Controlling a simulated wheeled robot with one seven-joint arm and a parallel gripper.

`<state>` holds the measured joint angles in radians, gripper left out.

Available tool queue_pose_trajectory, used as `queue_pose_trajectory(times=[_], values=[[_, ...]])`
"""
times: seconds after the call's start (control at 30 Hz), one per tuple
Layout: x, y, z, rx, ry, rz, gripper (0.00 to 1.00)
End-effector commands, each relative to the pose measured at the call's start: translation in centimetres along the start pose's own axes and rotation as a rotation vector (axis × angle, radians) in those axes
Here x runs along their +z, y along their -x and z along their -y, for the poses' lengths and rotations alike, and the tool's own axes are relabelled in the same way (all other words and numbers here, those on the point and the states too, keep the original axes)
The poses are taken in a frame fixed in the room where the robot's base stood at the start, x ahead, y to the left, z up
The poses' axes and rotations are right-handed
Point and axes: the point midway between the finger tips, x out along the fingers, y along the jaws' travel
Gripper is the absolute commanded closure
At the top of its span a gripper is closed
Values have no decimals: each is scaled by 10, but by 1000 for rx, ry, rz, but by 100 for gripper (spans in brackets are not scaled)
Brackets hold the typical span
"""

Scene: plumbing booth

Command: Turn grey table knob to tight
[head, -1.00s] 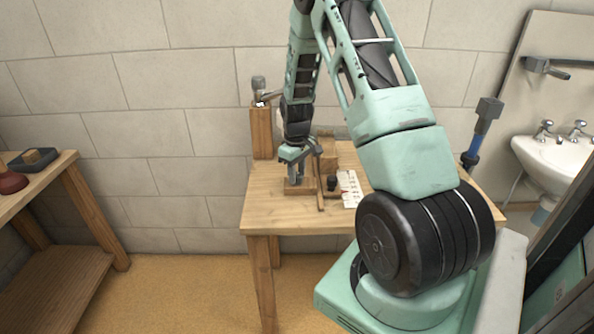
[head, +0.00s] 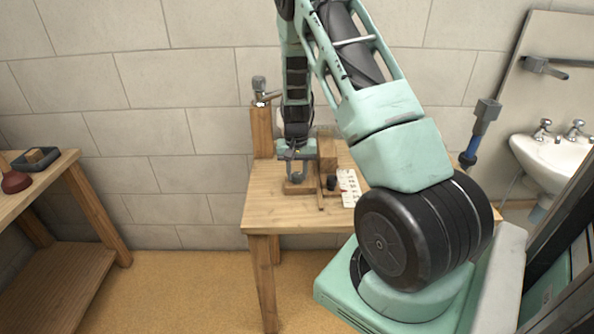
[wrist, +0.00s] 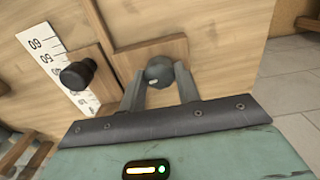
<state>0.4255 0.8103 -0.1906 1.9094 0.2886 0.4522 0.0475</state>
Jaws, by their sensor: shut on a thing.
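The grey knob (wrist: 159,72) sits on a wooden block on the table, between the two fingers of my gripper (wrist: 160,82) in the wrist view. The fingers are closed against its sides. In the head view my gripper (head: 298,172) points down at the wooden base (head: 300,188) on the table, and the knob is mostly hidden by the fingers. I cannot tell from these views how tight the knob is.
A black knob (wrist: 78,74) stands beside the grey one, next to a white scale card (head: 348,187) with numbers. A wooden post (head: 262,131) with a tap rises at the table's back left. The front of the wooden table (head: 290,215) is clear.

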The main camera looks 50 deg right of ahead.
Motion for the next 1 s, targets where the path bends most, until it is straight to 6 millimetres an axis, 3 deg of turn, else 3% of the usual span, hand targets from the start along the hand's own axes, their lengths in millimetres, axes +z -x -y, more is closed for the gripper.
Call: queue_pose_trajectory(times=[0.3,0.9,0.93,1.0], values=[[-1,1,0,-1,-138,-2,91],[-2,1,0,-2,-172,-2,91],[-2,1,0,-2,-172,-2,60],[-1,1,0,-1,-171,-1,46]])
